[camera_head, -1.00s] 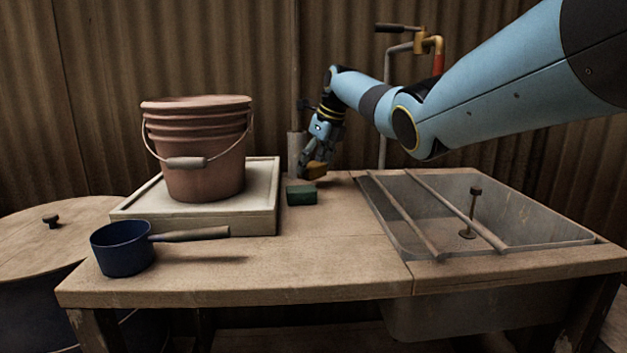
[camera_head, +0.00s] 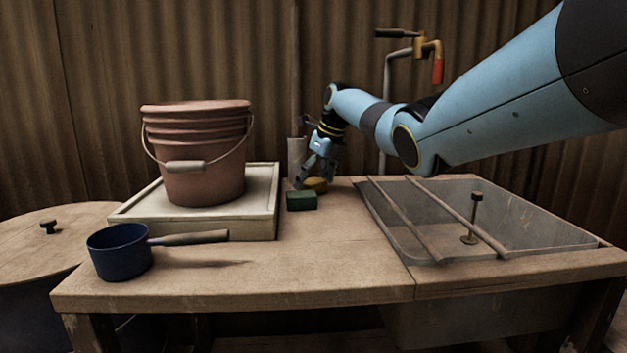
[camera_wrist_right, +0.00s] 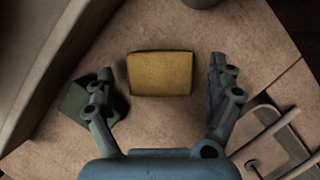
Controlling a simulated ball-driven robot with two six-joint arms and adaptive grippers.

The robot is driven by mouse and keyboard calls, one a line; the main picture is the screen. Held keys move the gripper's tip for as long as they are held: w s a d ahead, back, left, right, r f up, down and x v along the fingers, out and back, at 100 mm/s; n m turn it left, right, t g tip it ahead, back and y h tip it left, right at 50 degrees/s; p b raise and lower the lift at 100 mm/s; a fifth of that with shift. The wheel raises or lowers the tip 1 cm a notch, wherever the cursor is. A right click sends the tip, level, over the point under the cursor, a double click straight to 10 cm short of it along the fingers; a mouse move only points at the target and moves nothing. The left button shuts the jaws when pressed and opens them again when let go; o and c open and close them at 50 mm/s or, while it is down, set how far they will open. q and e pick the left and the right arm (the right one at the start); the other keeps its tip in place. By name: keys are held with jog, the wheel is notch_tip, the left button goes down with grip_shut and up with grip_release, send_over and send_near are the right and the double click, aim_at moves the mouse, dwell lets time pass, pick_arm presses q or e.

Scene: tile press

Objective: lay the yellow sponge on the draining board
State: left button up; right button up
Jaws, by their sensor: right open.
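The yellow sponge (camera_head: 316,185) lies flat on the wooden worktop near its back edge, just behind a green block. In the right wrist view the sponge (camera_wrist_right: 160,74) shows whole between my spread fingers, with a gap on each side. My right gripper (camera_head: 314,179) is open and low over the sponge; it also shows in the right wrist view (camera_wrist_right: 157,88). A pale rimmed board (camera_head: 260,228) stands left of the sponge with a terracotta bucket on it; I cannot tell whether this or the worktop is the draining board. My left gripper is not in view.
The green block (camera_head: 301,201) is close to my finger, partly hidden by it in the wrist view. The bucket (camera_head: 200,160) takes up much of the pale board. A blue pan (camera_head: 120,252) stands front left. The sink (camera_head: 500,210) with two rods is right. The middle worktop is clear.

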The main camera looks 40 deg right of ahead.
pick_arm(q)
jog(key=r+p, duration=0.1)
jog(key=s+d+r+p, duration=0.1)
jog(key=p, duration=0.1)
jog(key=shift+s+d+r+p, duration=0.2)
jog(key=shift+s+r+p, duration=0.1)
pick_arm(e)
jog(key=v, duration=0.7)
jog(key=shift+r, duration=0.2)
jog(key=shift+s+f, duration=0.1)
jog(key=shift+s, duration=0.05)
